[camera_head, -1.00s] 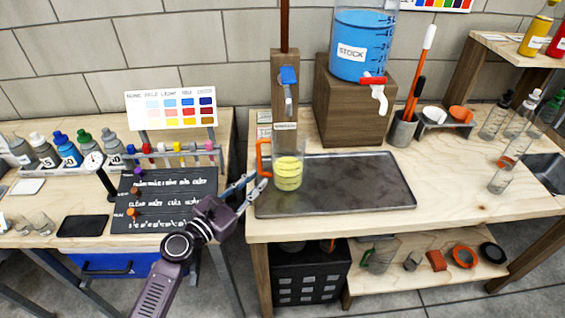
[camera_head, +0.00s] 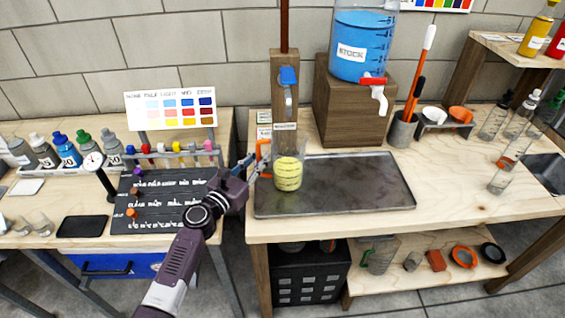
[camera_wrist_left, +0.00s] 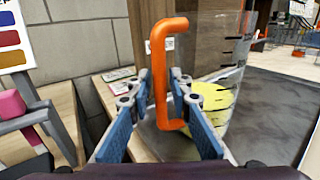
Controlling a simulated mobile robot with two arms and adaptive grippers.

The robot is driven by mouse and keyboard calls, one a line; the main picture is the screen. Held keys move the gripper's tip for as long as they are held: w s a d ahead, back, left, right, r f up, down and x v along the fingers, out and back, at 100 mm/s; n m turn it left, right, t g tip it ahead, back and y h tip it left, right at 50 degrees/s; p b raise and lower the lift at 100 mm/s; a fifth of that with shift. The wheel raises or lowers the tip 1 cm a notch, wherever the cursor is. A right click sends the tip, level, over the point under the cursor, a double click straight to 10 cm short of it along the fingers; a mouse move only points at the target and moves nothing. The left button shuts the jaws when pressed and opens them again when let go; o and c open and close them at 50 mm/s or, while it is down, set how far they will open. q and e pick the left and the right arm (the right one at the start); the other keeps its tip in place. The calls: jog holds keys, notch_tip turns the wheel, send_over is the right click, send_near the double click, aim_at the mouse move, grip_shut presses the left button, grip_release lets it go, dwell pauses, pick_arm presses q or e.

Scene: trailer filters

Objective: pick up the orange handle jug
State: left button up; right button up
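The clear jug (camera_head: 289,170) with an orange handle stands upright on the left end of the dark metal tray (camera_head: 350,190) and holds yellow liquid. My left gripper (camera_head: 254,172) is at the handle side of the jug. In the left wrist view the orange handle (camera_wrist_left: 163,75) stands upright between the two blue-padded fingers of my left gripper (camera_wrist_left: 161,115). The fingers are open, with a gap on each side of the handle. The jug's clear wall (camera_wrist_left: 232,60) and yellow liquid (camera_wrist_left: 213,97) show behind the right finger. My right gripper is not in view.
A wooden post (camera_head: 285,100) with a blue-topped fitting rises behind the jug. The blue stock tank (camera_head: 360,45) with a red and white tap stands on a wooden block behind the tray. A rack of coloured pegs (camera_head: 180,150) is left of my gripper. The tray's right part is bare.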

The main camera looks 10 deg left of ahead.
pick_arm(q)
grip_shut()
jog(key=shift+r, duration=0.1)
dwell(0.4)
jog(key=shift+r, duration=0.15)
